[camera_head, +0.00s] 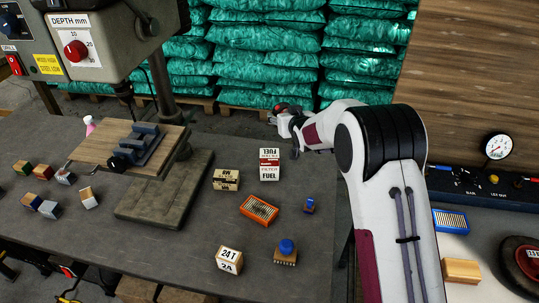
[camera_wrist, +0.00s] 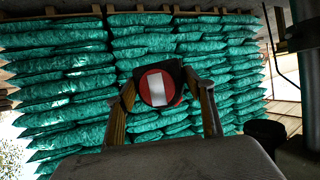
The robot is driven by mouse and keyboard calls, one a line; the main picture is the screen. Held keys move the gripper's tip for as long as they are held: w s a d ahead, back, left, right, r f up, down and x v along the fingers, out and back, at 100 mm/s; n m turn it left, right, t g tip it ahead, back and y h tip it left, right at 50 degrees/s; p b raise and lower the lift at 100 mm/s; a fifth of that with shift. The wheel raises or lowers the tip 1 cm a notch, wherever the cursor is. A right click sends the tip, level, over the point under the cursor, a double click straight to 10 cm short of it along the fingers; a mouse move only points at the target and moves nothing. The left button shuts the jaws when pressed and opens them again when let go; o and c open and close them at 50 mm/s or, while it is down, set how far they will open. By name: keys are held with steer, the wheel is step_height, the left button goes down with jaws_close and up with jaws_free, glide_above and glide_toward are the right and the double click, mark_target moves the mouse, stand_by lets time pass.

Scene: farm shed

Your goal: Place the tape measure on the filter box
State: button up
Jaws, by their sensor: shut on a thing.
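The tape measure (camera_wrist: 158,87) is dark with a red round face and a white stripe. It sits between the two fingers of my gripper (camera_wrist: 160,98) in the wrist view. In the head view my gripper (camera_head: 285,119) is above the far edge of the bench, and a small red patch of the tape measure (camera_head: 281,106) shows there. The filter box (camera_head: 269,165) is white and red, lettered FUEL and FILTER. It stands on the bench, nearer than my gripper in the head view, with nothing on top. The filter box is not visible in the wrist view.
A tan box (camera_head: 226,180) stands left of the filter box. An orange box (camera_head: 259,210), a small blue item (camera_head: 309,205), a blue-topped item (camera_head: 286,250) and a 24T box (camera_head: 229,260) lie nearer. A drill press table (camera_head: 110,150) rises at left. Green sacks (camera_head: 265,75) are stacked behind.

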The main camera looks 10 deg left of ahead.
steer(key=shift+n+g+y, duration=0.5)
steer(key=shift+n+y, duration=0.4)
steer(key=s+a, duration=0.1)
steer(key=s, duration=0.1)
steer(key=s+a+f, duration=0.1)
steer(key=s+a, duration=0.1)
steer(key=shift+s+a+f, duration=0.15)
steer(key=shift+s+a, duration=0.05)
steer(key=shift+a, duration=0.1)
steer(key=shift+f, duration=0.1)
glide_above(271, 157)
steer(key=shift+f, duration=3)
steer(key=shift+f, duration=0.1)
steer(key=shift+f, duration=1.8)
steer(key=shift+f, duration=0.15)
steer(key=o, duration=1.3)
steer(key=shift+s, duration=0.1)
